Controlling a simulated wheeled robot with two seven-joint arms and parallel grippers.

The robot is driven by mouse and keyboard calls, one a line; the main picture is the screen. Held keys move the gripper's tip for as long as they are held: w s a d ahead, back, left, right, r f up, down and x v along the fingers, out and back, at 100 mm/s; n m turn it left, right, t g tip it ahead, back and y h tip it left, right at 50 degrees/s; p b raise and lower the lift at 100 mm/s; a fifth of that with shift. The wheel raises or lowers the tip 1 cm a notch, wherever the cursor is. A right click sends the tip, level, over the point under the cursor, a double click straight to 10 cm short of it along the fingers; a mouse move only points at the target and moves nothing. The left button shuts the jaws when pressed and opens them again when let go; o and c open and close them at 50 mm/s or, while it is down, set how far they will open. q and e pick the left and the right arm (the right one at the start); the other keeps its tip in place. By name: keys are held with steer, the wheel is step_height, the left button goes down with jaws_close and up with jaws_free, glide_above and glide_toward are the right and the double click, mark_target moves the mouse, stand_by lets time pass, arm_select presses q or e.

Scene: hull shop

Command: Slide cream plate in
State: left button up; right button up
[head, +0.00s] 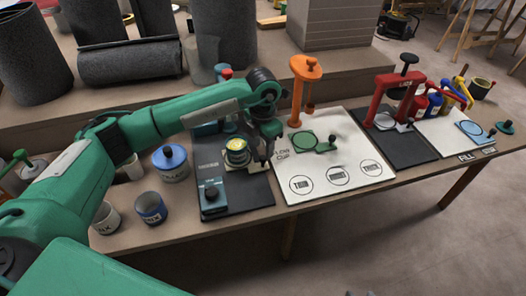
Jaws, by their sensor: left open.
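A cream plate (231,167) lies on the dark board (239,196) left of the middle of the table. A round dark piece with a yellowish top (237,146) stands over it and hides part of it. My left gripper (262,158) reaches down at the right side of the plate and the round piece, with its fingers open. I cannot tell whether a finger touches the plate. My right gripper is not in view.
A blue-grey block with a dark knob (212,195) sits at the dark board's front left. A red frame (377,95) stands further right. Pots (151,208) stand left.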

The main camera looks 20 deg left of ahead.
arm_select(q)
step_height(320, 180, up, 10)
steer(key=shift+f+p, duration=0.25)
steer(key=shift+p, duration=0.1)
arm_select(e)
steer(key=shift+s+d+r+g+h, duration=0.15)
steer(key=shift+s+d+g+h, duration=0.35)
steer(key=shift+d, duration=0.4)
